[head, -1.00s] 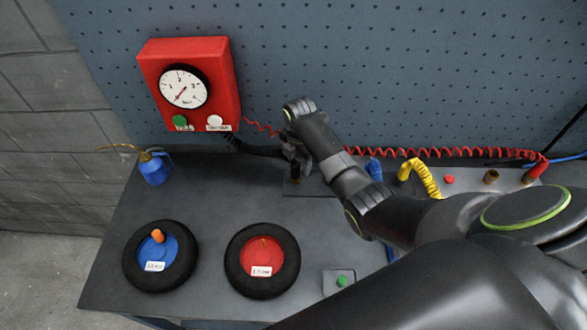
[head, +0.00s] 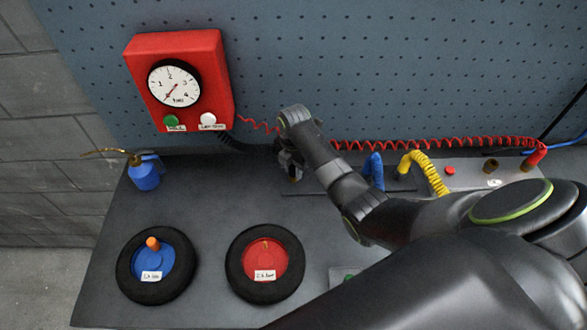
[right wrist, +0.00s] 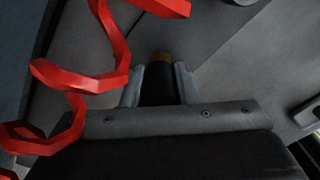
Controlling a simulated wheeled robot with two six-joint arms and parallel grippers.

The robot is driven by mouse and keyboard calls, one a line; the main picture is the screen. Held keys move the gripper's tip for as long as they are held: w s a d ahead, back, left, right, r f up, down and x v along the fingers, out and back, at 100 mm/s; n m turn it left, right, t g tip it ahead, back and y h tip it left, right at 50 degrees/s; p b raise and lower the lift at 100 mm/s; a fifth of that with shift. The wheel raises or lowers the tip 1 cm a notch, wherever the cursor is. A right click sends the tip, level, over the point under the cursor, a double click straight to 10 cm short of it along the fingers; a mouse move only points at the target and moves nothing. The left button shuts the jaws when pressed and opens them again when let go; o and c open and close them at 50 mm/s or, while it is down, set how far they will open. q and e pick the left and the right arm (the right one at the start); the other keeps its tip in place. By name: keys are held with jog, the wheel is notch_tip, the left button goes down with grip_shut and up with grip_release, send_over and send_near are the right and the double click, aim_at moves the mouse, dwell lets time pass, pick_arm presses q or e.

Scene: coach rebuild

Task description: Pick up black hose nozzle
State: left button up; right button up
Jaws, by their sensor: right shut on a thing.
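My right gripper (head: 292,174) is over the back of the bench, right of the red gauge box. In the right wrist view its two grey fingers (right wrist: 158,88) are shut on the black hose nozzle (right wrist: 157,86), one on each side. The nozzle is black with a brass-coloured tip (right wrist: 160,57). In the head view the gripper and wrist hide most of the nozzle. I cannot tell how far it is from the bench top. My left gripper is not in view.
The red gauge box (head: 215,75) hangs on the pegboard. A red coiled hose (head: 400,147) runs behind my arm; its coils (right wrist: 115,60) are close in the wrist view. Blue-hub (head: 150,285) and red-hub (head: 262,288) wheels lie in front. A blue oil can (head: 145,172) stands left.

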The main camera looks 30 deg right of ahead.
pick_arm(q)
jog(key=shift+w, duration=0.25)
pick_arm(e)
jog(key=shift+r, duration=0.1)
